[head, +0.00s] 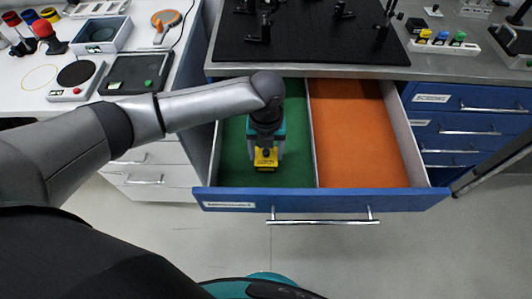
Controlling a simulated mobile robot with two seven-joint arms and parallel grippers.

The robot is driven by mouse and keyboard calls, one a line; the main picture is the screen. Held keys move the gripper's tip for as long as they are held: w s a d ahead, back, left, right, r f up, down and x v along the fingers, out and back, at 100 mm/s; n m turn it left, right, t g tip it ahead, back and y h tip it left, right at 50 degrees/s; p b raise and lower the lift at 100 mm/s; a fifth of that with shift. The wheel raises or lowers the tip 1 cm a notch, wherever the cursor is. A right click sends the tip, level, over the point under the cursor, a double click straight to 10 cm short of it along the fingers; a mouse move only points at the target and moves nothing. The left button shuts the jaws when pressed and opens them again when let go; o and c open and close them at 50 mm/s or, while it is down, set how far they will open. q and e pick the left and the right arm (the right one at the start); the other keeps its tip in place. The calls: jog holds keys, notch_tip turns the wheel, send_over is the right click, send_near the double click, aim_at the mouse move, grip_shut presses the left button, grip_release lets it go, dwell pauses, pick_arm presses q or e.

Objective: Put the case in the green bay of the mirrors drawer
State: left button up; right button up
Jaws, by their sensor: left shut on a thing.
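The open blue drawer (330,202) has a green bay (232,160) on the left and an orange bay (352,140) on the right, with a thin divider between them. Its front label is too small to read surely. The case is inside the outline of the green bay. I cannot tell whether it touches the floor. My gripper and wrist hide part of it. My right gripper is not in view.
A black breadboard (310,45) with optical mounts lies on the bench above the drawer. The orange bay is empty. Closed blue drawers (470,125) stand at right. A white bench (60,120) with a tray (100,35) and instruments is at left.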

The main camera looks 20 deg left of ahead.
pick_arm(q)
jog(key=shift+f, duration=0.4)
jog(key=shift+f, duration=0.15)
jog(key=o, duration=1.3)
notch_tip(320, 180, up, 12)
jog(key=shift+r+p, duration=0.2)
jog(key=shift+p, duration=0.95)
